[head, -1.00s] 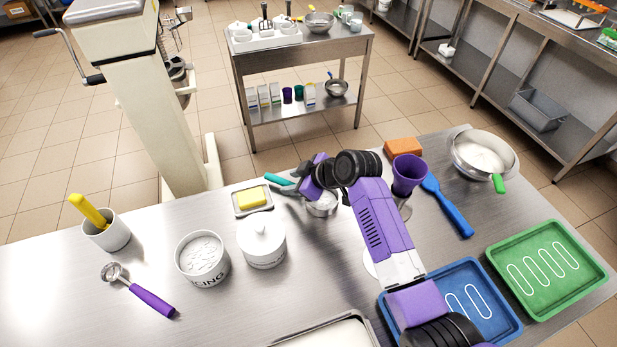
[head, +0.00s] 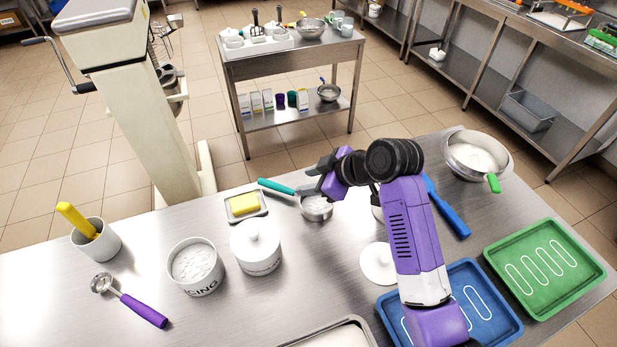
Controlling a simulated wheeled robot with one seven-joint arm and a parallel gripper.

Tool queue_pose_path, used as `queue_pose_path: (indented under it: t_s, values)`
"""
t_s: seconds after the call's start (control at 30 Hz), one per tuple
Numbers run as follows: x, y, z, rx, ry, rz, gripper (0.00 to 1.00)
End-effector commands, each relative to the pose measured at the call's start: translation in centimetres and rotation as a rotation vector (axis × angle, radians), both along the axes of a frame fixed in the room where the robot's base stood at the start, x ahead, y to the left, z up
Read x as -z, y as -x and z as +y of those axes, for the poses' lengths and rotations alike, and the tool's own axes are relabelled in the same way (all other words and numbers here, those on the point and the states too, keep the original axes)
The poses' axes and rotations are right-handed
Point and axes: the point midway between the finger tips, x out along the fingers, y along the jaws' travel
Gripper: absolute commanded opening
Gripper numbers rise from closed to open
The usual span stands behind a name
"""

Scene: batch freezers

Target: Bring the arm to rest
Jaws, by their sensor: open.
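My purple and black arm (head: 411,235) rises from the lower right of the head view and bends left at a black joint over the steel table. My gripper (head: 318,176) is open, above the far part of the table. I cannot tell from this view how much gap lies between the fingers and the cup. Nothing shows between the fingers.
Left of my gripper are a butter dish (head: 244,205), a white lidded pot (head: 257,247), an icing tub (head: 195,265), a purple-handled scoop (head: 141,309) and a cup (head: 97,240).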

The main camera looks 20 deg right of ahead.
Motion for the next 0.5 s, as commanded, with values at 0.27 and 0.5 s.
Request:
queue_pose_path:
  t_s: [0.27,0.5]
  values:
    - [0.0,0.0,0.0,0.009,-0.007,0.003,0.40]
    - [-4.2,-3.7,-1.8,0.201,-0.093,-0.151,0.40]
